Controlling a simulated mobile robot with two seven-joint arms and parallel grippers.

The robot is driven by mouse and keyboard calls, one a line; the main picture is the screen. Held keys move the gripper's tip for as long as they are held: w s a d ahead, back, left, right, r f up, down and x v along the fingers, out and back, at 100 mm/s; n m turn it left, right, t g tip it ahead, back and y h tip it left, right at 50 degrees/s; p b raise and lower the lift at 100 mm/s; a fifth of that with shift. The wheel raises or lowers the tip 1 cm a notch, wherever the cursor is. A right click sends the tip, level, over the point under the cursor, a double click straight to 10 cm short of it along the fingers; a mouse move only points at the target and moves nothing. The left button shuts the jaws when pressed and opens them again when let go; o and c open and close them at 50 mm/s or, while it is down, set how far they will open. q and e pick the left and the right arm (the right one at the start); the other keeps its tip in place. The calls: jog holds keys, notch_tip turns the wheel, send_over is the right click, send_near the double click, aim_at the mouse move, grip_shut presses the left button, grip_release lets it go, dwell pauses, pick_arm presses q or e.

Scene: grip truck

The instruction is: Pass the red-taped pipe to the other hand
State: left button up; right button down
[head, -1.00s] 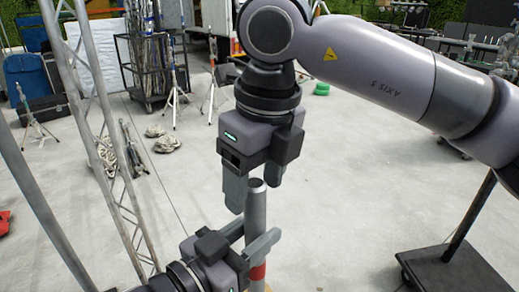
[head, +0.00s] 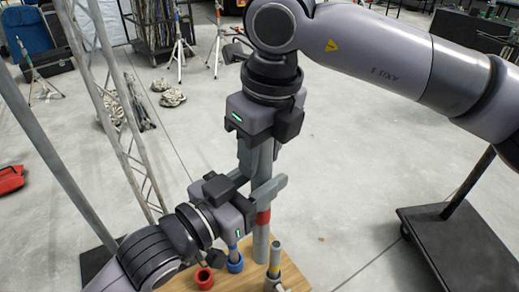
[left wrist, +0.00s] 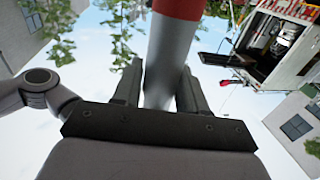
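The grey pipe (head: 262,235) stands upright in the head view, with a red tape band (head: 263,217) below its middle. Its foot is over the wooden board. My left gripper (head: 264,190) is shut on the pipe just above the tape. In the left wrist view the pipe (left wrist: 166,55) fills the gap between the fingers, with the red tape (left wrist: 180,8) at the top edge. My right gripper (head: 262,158) points down over the pipe's upper end, one finger on each side. The pipe's top is hidden; whether these fingers press on it is unclear.
A metal truss (head: 118,130) stands at left. A dark wheeled base (head: 460,250) stands at right. Open floor lies between.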

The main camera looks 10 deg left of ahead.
pick_arm(q)
jog(key=o, duration=0.4)
jog(key=shift+s+a, duration=0.1)
jog(key=v, duration=0.7)
jog(key=w+a+f+n+y, duration=0.1)
jog(key=a+f+n+y, duration=0.15)
jog(key=f, duration=0.65)
jog(key=w+a+f+n+y, duration=0.15)
jog(key=a+f+y, duration=0.25)
jog(key=f, duration=0.5)
jog(key=s+a+f+g+y, duration=0.1)
jog(key=s+a+f, duration=0.1)
jog(key=s+f, duration=0.1)
jog(key=s+a+f+n+g+y, duration=0.1)
jog(key=s+a+f, duration=0.1)
jog(key=f, duration=0.4)
jog(key=s+a+f+g+y, duration=0.1)
jog(key=s+f, duration=0.3)
jog(key=f, duration=0.1)
jog(key=shift+a+f+n, duration=0.2)
jog(key=shift+a+n, duration=0.1)
jog(key=shift+a, duration=0.1)
jog(key=shift+w, duration=0.1)
